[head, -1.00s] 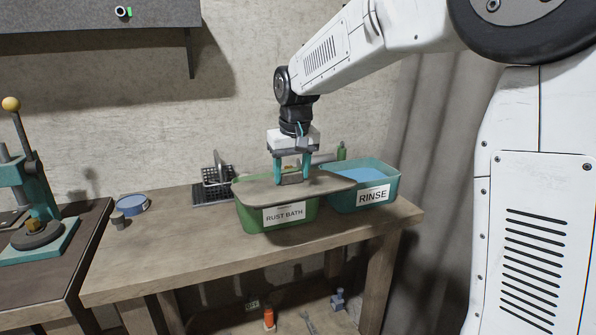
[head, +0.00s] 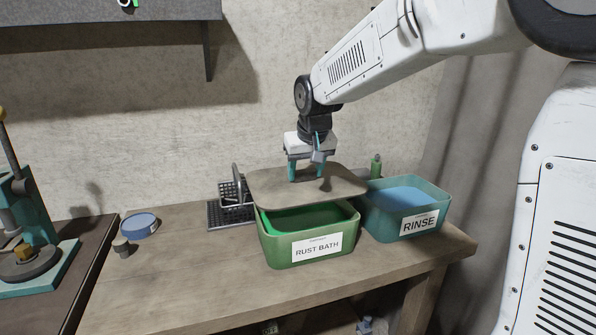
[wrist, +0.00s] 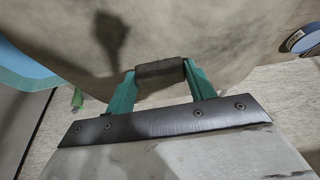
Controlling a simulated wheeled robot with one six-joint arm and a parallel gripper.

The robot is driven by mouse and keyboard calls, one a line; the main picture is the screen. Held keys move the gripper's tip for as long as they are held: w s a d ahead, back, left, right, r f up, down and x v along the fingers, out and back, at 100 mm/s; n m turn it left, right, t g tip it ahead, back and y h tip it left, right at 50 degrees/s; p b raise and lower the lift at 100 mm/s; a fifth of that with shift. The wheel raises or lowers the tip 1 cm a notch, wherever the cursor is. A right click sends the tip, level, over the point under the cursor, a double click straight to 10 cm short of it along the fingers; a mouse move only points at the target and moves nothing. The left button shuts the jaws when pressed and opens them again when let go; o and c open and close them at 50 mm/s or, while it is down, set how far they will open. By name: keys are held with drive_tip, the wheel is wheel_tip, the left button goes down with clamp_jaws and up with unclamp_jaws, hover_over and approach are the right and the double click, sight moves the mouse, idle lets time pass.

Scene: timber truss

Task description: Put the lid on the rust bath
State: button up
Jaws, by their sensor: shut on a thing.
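The rust bath (head: 303,249) is a green labelled tub on the bench, with bright green liquid showing inside. The lid (head: 268,188) is a flat brown-grey plate with rounded corners. It hangs above the bath and toward its back, apart from the front rim and slightly tilted in the picture. My gripper (head: 306,176) is above the lid, shut on its handle. In the wrist view the handle block (wrist: 160,71) sits between the teal fingers, and the lid (wrist: 225,40) fills much of the picture. The lid hides the bath's back rim.
The blue-filled rinse tub (head: 404,225) stands close to the bath's right. A dark rack (head: 229,214) is behind left. A green bottle (head: 376,166) is behind the rinse tub. The bench front left is clear.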

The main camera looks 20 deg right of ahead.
sight(307, 184)
drive_tip(key=shift+d, duration=0.15)
drive_tip(key=shift+f, duration=2.85)
drive_tip(key=shift+f, duration=0.75)
drive_tip(key=o, duration=1.6)
drive_tip(key=shift+c, duration=0.2)
